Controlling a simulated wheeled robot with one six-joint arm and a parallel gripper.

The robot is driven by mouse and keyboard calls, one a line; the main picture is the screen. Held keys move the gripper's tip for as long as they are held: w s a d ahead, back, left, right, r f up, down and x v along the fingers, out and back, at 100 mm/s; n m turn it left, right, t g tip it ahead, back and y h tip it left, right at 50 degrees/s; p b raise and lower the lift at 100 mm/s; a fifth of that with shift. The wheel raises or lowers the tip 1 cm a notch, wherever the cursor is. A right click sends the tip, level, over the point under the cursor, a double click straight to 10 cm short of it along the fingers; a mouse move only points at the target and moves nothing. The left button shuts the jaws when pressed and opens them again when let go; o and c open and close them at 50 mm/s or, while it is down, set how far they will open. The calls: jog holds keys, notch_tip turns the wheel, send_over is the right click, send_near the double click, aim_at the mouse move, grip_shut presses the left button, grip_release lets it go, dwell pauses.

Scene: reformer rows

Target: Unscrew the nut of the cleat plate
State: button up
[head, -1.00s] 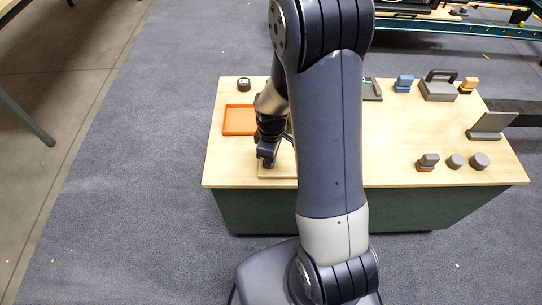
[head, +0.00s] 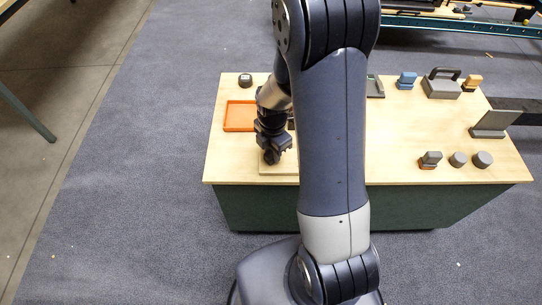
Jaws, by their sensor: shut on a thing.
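My gripper (head: 272,158) points down over a light wooden board (head: 278,172) near the front left of the bench. The board looks like the base of the cleat plate. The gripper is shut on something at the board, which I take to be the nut. The nut itself is hidden by the jaws. My arm covers the right part of the board, so the rest of the plate cannot be seen.
An orange tray (head: 240,116) lies empty behind and left of my gripper, with a small dark round part (head: 245,80) beyond it.

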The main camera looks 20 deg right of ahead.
jog(key=shift+n, duration=0.7)
jog(key=o, duration=1)
notch_tip(320, 180, up, 11)
jog(key=p, duration=0.2)
notch_tip(320, 180, up, 7)
jog(key=p, duration=0.6)
send_over(272, 153)
jog(key=shift+f, duration=0.15)
